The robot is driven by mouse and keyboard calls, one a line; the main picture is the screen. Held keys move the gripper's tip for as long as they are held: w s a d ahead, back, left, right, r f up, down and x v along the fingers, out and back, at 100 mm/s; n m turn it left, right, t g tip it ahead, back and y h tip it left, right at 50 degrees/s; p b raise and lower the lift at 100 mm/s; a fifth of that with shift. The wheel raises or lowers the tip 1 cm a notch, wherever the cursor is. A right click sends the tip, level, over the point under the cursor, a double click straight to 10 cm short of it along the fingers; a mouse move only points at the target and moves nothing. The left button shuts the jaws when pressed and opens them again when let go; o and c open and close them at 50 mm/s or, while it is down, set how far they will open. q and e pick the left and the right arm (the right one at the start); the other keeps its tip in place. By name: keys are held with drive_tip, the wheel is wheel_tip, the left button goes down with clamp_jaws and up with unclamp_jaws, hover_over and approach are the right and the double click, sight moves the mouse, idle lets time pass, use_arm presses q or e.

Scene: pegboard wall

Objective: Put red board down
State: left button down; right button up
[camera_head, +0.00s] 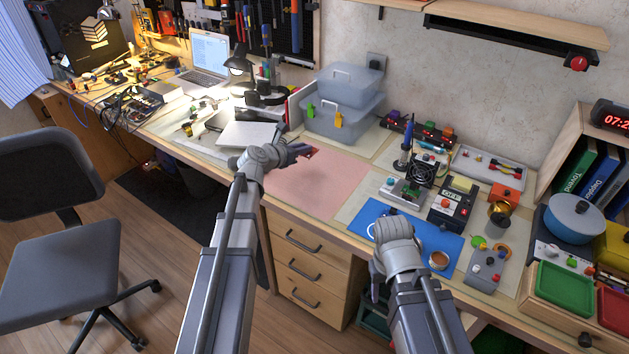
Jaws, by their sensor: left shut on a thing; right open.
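My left gripper (308,151) reaches to the right over the far part of a pink mat (318,188). It is shut on a small red board (314,154), of which only a little shows at the fingertips. I cannot tell whether the board touches the mat. My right gripper (376,292) points down near the front edge of the table, by the blue mat (436,247). It is open, appears empty, and its fingers are partly hidden by my own wrist.
Two stacked grey bins (342,118) stand behind the pink mat. A green circuit board (403,191), a soldering iron (405,145) and a black meter (450,206) crowd the right. Most of the pink mat is clear.

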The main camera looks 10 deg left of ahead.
sight(304, 181)
use_arm(q)
drive_tip(key=shift+f+b, duration=4.95)
drive_tip(key=shift+f, duration=0.05)
drive_tip(key=shift+f, duration=0.15)
drive_tip(key=c, duration=0.8)
unclamp_jaws()
drive_tip(key=shift+c, duration=0.2)
